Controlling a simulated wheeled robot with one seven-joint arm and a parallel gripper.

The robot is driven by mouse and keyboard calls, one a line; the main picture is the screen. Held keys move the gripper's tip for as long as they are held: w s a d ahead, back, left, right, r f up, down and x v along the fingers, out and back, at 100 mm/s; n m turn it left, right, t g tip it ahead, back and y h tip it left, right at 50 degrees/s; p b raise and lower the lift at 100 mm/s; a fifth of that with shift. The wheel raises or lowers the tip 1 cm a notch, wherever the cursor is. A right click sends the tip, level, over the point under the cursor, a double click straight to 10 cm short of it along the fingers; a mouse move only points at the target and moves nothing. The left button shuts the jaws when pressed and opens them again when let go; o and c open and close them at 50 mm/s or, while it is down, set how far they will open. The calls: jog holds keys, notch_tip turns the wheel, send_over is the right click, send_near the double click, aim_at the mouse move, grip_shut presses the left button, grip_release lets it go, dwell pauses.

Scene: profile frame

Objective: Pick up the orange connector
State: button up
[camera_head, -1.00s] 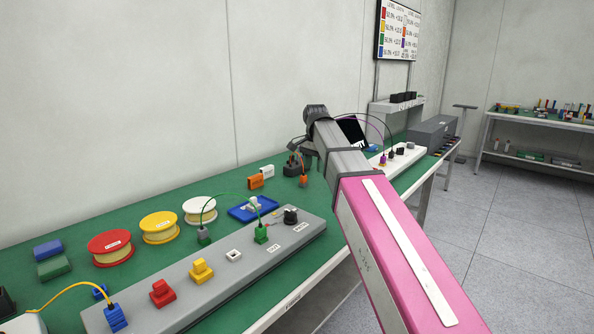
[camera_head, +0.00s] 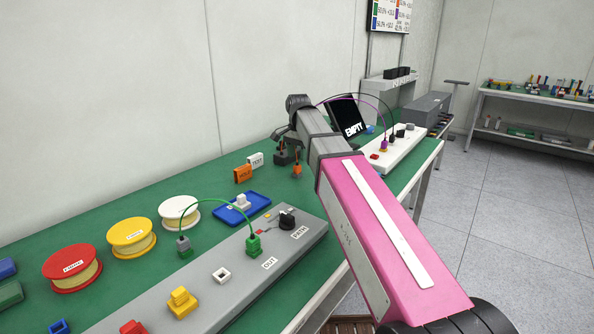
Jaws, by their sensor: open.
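A small orange connector (camera_head: 297,171) stands on the green bench top, just left of my arm. It has a dark upper part, and part of its surroundings is hidden by my arm. My gripper (camera_head: 281,136) is at the far end of my pink and grey arm. The jaws are open and hold nothing that I can see. The fingertips are small and dark, so their exact distance from the connector is unclear.
Orange and white labelled blocks (camera_head: 243,174) stand left of the connector. A blue tray (camera_head: 242,208), wire spools (camera_head: 130,238) and a grey panel (camera_head: 225,290) with coloured plugs are nearer.

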aim_at(297, 165)
jog(key=shift+s+a+f, duration=0.1)
jog(key=shift+a+f, duration=0.05)
jog(key=shift+f, duration=2.55)
grip_shut()
